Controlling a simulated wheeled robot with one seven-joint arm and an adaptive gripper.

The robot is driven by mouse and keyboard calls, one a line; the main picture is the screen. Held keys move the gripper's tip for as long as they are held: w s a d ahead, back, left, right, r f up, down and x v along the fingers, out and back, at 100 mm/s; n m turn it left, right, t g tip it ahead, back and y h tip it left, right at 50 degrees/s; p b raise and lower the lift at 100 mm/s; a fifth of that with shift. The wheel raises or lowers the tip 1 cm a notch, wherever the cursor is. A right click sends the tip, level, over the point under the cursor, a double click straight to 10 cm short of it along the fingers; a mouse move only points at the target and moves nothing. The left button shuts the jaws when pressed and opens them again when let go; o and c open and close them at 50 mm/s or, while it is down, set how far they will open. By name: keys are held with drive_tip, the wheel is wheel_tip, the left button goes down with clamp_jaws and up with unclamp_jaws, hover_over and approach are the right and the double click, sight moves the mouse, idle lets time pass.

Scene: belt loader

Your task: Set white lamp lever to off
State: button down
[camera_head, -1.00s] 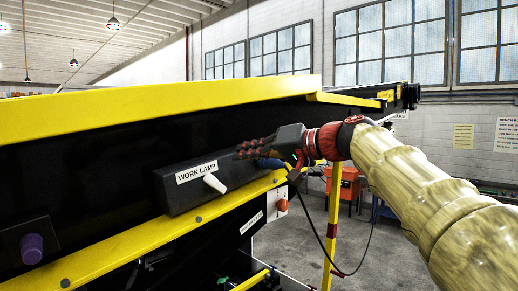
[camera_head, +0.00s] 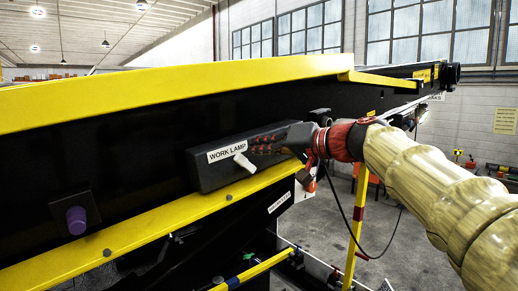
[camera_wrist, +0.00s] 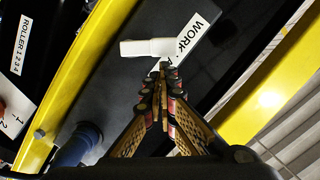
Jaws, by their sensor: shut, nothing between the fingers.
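The white lamp lever (camera_head: 243,161) sits on a black box under the "WORK LAMP" label (camera_head: 227,149). In the head view it slants down to the right. In the wrist view the lever (camera_wrist: 150,47) lies across the picture just beyond my fingertips, partly over the label. My gripper (camera_head: 254,148) is shut and empty, its tips just right of the lever. In the wrist view the gripper (camera_wrist: 162,72) has its tips together close to the lever's side; I cannot tell whether they touch.
A yellow rail (camera_head: 150,219) runs below the box and a yellow beam (camera_head: 170,92) above it. A purple knob (camera_head: 76,220) is at lower left. A blue knob (camera_wrist: 78,144) stands beside my fingers in the wrist view. A cable hangs below my wrist.

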sight(238, 160)
drive_tip(key=shift+s+a+n+b, duration=0.25)
drive_tip(key=shift+n+b, duration=0.45)
drive_tip(key=shift+b, duration=0.45)
drive_tip(key=shift+a+f+h+b, duration=0.1)
drive_tip(key=shift+a+h+b, duration=0.05)
drive_tip(key=shift+h+b, duration=0.2)
drive_tip(key=a+n+b, duration=0.1)
drive_tip(key=n+b, duration=0.1)
drive_tip(key=b, duration=0.1)
drive_tip(key=s+a+f+n+t+h+b, duration=0.1)
drive_tip(key=n+b, duration=0.1)
drive_tip(key=b, duration=0.2)
drive_tip(key=s+a+f+n+h+b, duration=0.1)
drive_tip(key=n+b, duration=0.1)
drive_tip(key=b, duration=0.1)
drive_tip(key=shift+n, duration=0.4)
drive_tip(key=shift+b, duration=0.35)
drive_tip(key=shift+a, duration=0.1)
drive_tip(key=s+d+r+p, duration=0.2)
drive_tip(key=s+d+r, duration=0.3)
drive_tip(key=s, duration=0.3)
drive_tip(key=shift+s+r, duration=0.25)
drive_tip(key=shift+r, duration=0.4)
